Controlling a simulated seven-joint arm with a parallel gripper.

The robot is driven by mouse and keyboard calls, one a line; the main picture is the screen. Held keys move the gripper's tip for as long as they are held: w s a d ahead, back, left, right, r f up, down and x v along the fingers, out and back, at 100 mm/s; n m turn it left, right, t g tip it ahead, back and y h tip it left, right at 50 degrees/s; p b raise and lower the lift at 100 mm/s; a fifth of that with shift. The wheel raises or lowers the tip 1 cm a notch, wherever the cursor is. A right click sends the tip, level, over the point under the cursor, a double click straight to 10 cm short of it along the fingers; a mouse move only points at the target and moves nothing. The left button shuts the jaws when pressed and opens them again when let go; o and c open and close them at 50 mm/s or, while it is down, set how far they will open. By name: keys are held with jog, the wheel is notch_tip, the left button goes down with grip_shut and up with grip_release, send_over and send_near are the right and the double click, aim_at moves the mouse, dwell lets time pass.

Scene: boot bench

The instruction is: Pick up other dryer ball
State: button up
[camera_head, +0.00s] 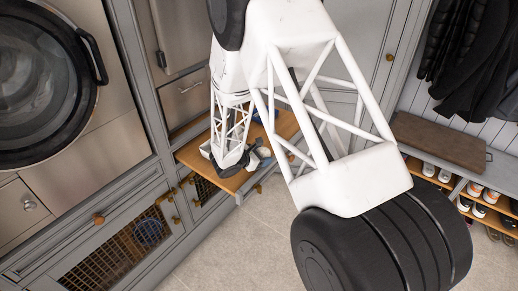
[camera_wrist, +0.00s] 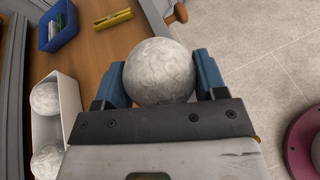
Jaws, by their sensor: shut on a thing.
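My gripper (camera_wrist: 161,80) has blue fingers on either side of a pale, marbled dryer ball (camera_wrist: 160,70) and is shut on it. In the wrist view the ball is over the edge of the wooden shelf, with floor tiles beyond. Two similar balls, one upper (camera_wrist: 46,98) and one lower (camera_wrist: 47,162), sit in a white box (camera_wrist: 69,95) on the left. The lower ball is cut off by my gripper's body and the frame. In the head view my arm hides much of the shelf (camera_head: 283,127) and the held ball is hard to make out.
A blue bin (camera_wrist: 44,38) with several small items stands on the shelf at the upper left. A yellow object (camera_wrist: 112,19) lies near it. A dark red round object (camera_wrist: 301,140) is on the floor at right. Cabinets and a shoe rack (camera_head: 470,190) flank open tiled floor.

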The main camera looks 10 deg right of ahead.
jog(key=s, duration=0.6)
jog(key=shift+s+d+r, duration=0.25)
jog(key=shift+s+r, duration=0.1)
jog(key=shift+w, duration=0.15)
dwell(0.3)
